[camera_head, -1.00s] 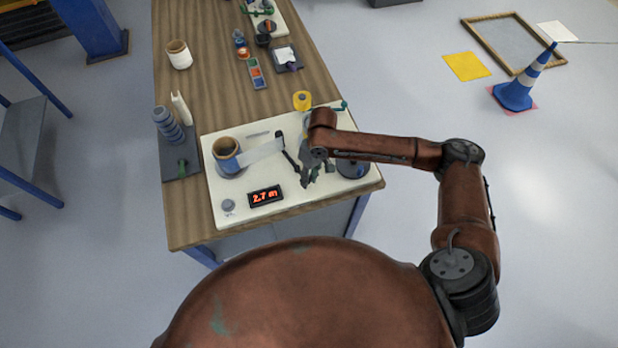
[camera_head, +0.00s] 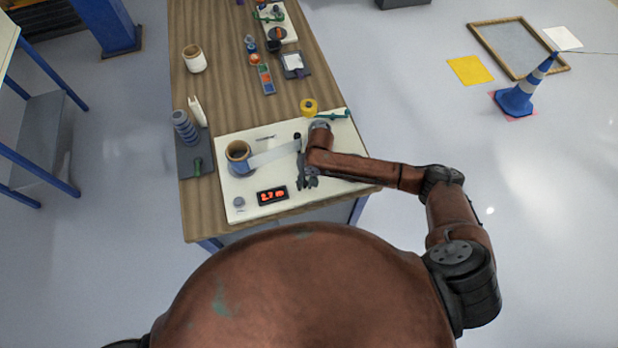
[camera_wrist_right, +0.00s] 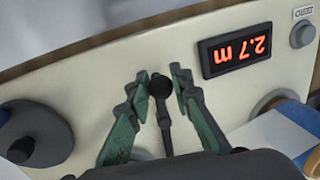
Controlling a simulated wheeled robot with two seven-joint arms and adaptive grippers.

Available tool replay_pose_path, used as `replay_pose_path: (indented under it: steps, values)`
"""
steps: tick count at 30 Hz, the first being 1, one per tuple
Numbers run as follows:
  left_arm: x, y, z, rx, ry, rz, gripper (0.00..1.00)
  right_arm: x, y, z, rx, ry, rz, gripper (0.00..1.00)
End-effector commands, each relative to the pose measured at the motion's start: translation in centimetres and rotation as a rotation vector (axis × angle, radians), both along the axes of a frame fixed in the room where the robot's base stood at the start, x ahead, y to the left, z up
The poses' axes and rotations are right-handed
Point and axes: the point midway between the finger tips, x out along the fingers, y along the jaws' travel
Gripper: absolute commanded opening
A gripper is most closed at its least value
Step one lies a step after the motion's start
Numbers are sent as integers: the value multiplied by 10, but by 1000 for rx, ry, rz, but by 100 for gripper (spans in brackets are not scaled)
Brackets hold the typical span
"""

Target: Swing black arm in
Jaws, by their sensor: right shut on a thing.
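The black arm (camera_head: 298,160) is a thin dark bar on the cream panel (camera_head: 240,208). Its upper end, in the head view, is by the loose end of the pale strip. In the right wrist view its round black knob (camera_wrist_right: 160,86) sits between the fingertips. My right gripper (camera_head: 307,182) is shut on this knob, with green-sided fingers (camera_wrist_right: 161,80) on either side in the wrist view. My right forearm hides the right part of the panel. My left gripper is not in view.
A roll (camera_head: 238,155) with a pale strip (camera_head: 275,153) stands left of the black arm. A red display (camera_head: 272,196) reads 2.7 m. A dark round reel (camera_wrist_right: 38,135) shows in the wrist view. A yellow spool (camera_head: 309,106) is behind. Floor at right is mostly open.

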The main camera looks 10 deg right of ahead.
Motion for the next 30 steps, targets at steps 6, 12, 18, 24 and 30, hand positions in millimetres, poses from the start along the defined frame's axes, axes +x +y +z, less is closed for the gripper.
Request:
replay_pose_path:
  steps: [6, 12, 18, 24, 30]
  values:
    - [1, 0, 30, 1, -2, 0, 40, 1, 9, 5, 2, 1, -117, 0]
    - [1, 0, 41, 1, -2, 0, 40, 3, 13, 3, 1, -1, -181, 0]
    - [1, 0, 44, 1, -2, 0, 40, 4, 15, 1, 1, -2, -205, 0]
    - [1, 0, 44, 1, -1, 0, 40, 4, 15, 1, 2, -3, -206, 0]
    - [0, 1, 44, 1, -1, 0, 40, 4, 15, 1, 2, -3, -205, 24]
